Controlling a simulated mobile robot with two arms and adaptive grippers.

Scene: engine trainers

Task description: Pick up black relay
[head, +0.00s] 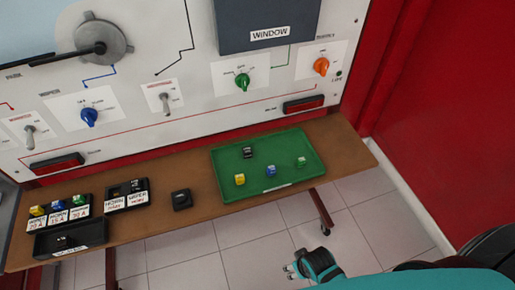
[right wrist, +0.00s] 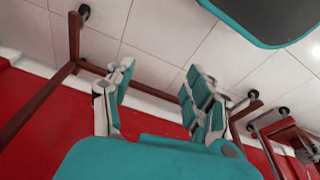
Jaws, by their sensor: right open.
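A small black block (head: 248,153), which looks like the black relay, lies in the green tray (head: 225,188) on the brown table, near the tray's back left. The relay does not show in that view. My left gripper is not in view.
The tray also holds yellow (head: 240,180), blue (head: 271,171) and green (head: 301,162) pieces. A black square block (head: 181,199) sits left of the tray. Labelled black holders (head: 127,194) and a black box (head: 70,240) are farther left. A white switch panel (head: 200,100) stands behind the table.

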